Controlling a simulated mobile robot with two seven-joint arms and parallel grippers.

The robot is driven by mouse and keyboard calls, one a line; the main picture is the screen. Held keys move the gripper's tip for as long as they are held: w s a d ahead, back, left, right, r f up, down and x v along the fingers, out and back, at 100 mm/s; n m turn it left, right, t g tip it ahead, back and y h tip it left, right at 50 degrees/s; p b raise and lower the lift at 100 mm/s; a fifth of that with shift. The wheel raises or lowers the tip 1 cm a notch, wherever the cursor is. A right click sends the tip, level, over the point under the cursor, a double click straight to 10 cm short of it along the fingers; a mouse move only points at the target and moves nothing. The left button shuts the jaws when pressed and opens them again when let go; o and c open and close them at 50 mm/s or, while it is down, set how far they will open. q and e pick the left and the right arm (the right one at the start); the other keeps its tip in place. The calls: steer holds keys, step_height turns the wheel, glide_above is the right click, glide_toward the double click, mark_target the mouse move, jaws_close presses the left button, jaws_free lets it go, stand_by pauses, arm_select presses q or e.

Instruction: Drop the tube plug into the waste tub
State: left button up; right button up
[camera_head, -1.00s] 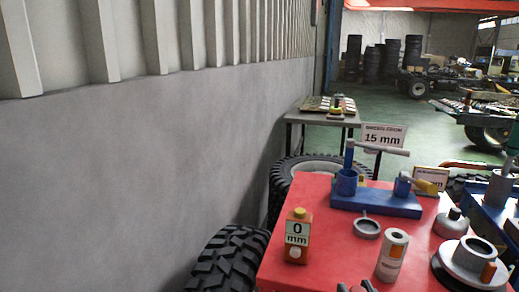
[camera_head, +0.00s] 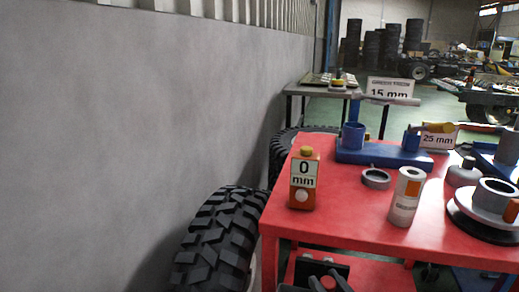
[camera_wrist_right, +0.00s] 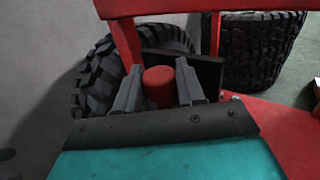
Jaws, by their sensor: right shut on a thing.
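My right gripper (camera_head: 328,283) is at the bottom of the head view, in front of the red table and below its top. In the right wrist view it (camera_wrist_right: 158,88) is shut on a red cylinder, which looks like the tube plug (camera_wrist_right: 159,86); its red end also shows in the head view (camera_head: 328,282). A dark box-like thing just behind the plug (camera_wrist_right: 207,72) may be the waste tub; its inside is hidden, and I cannot tell whether the plug is over it. My left gripper is not in view.
The red table (camera_head: 340,210) carries an orange "0 mm" gauge (camera_head: 304,180), a grey tube (camera_head: 405,197), a ring (camera_head: 376,178) and a blue fixture (camera_head: 383,155). Its legs and lower shelf frame my right gripper. A large tyre (camera_head: 222,240) stands left of it.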

steer(key=shift+f+b, duration=0.3)
steer(key=shift+f, duration=0.6)
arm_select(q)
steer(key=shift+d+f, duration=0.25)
arm_select(e)
steer(key=o, duration=1.1)
arm_select(q)
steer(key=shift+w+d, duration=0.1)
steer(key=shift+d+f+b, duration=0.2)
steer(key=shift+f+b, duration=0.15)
steer(key=shift+b, duration=0.55)
arm_select(e)
steer(key=v, duration=1.3)
